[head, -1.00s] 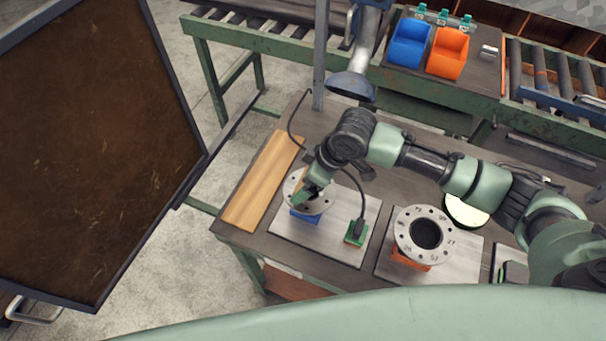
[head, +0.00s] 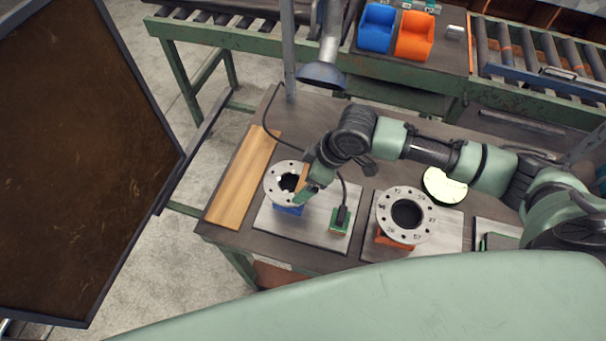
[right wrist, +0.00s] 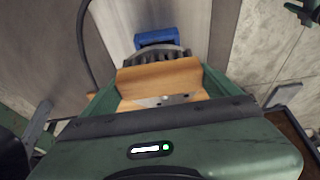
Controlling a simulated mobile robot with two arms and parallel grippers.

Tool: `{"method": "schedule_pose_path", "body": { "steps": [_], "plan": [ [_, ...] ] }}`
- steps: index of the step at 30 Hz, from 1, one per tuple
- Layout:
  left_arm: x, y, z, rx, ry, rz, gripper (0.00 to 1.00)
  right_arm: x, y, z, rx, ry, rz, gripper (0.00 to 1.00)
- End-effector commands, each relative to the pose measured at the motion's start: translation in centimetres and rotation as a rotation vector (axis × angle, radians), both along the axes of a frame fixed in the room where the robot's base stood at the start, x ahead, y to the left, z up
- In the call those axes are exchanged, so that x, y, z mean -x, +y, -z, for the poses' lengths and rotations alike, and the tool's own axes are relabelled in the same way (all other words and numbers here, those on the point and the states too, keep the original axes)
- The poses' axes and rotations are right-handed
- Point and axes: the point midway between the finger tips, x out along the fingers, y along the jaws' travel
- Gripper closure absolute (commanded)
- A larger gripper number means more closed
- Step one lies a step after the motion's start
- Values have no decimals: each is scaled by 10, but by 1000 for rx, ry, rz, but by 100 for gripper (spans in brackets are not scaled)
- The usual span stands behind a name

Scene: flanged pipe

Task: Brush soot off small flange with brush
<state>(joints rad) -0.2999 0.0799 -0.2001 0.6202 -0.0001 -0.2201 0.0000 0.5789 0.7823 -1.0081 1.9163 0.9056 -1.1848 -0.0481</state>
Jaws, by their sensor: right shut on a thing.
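The small flange (head: 271,187), a grey ring with bolt holes, sits on a blue support (head: 288,210) on the left metal plate. My right gripper (head: 306,190) is at the flange's right side, shut on the brush (head: 303,178). In the right wrist view the brush's wooden body (right wrist: 160,78) lies between the fingers, with dark bristles beyond it towards the blue support (right wrist: 157,38). Part of the flange face shows below the wood; the brush hides the rest. I cannot tell whether the bristles touch it or how much soot is left. My left gripper is not in view in the head view.
A larger flange (head: 389,222) on an orange support stands to the right. A green block (head: 340,224) with a black cabled top stands between them. A wooden board (head: 240,185) lies left. A hood (head: 322,76) hangs behind, and a dark panel (head: 75,150) stands far left.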

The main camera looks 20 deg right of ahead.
Motion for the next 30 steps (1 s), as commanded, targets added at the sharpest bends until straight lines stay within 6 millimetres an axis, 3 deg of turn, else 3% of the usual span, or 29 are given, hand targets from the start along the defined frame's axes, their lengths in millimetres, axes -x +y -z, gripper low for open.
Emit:
{"method": "schedule_pose_path", "body": {
  "steps": [5,24,30],
  "plan": [
    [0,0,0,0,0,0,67,0,0,-1,2,2,0,42],
    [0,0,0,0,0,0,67,0,0,-63,-1,-1,0,42],
    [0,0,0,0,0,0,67,0,0,-70,0,0,0,42]
  ]
}}
